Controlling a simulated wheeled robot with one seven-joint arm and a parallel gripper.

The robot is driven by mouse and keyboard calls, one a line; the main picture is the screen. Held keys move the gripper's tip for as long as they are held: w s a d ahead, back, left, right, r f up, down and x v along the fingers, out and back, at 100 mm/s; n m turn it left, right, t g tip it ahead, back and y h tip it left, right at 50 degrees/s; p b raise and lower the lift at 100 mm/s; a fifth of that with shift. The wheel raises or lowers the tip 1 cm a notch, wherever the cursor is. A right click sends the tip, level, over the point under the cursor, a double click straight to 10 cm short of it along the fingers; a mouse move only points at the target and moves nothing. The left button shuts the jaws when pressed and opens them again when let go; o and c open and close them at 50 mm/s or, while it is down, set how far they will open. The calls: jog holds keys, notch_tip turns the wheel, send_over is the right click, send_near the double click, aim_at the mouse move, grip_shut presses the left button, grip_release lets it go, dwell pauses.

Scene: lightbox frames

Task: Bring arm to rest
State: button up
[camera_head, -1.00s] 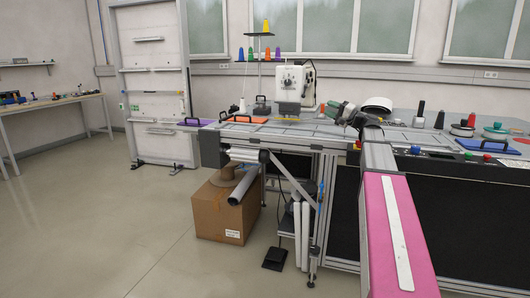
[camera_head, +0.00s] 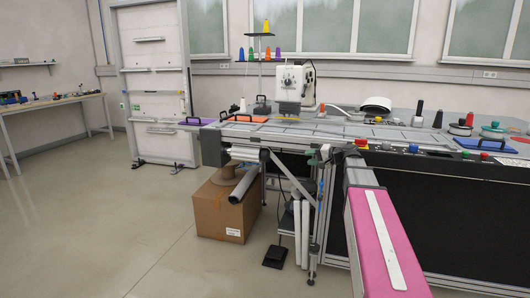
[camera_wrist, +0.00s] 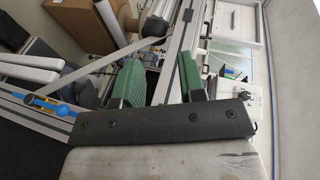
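My gripper (camera_head: 319,156) shows in the head view at the front edge of the workbench (camera_head: 460,166), left of the pink arm link, small and partly hidden by my arm. In the wrist view my gripper (camera_wrist: 160,78) has two green fingers standing apart, with nothing between them. The fingers point past the bench's metal frame. I cannot tell how close they are to it.
A sewing machine (camera_head: 297,84) and a thread stand (camera_head: 260,36) are on the bench. A cardboard box (camera_head: 222,212) stands under its left end, with white rolls (camera_head: 301,228) nearby. The floor (camera_head: 90,225) at left is clear.

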jog(key=s+f+n+g+h, duration=0.2)
jog(key=s+f+g+h, duration=0.2)
jog(key=s+f, duration=0.9)
jog(key=s+a+f+n+g+h, duration=0.1)
jog(key=s+f+g+h, duration=0.3)
jog(key=s+f+h, duration=0.4)
jog(key=s+f+n, duration=0.1)
jog(key=s+f, duration=0.5)
jog(key=f, duration=0.5)
jog(key=shift+h, duration=0.4)
jog(key=shift+a, duration=0.1)
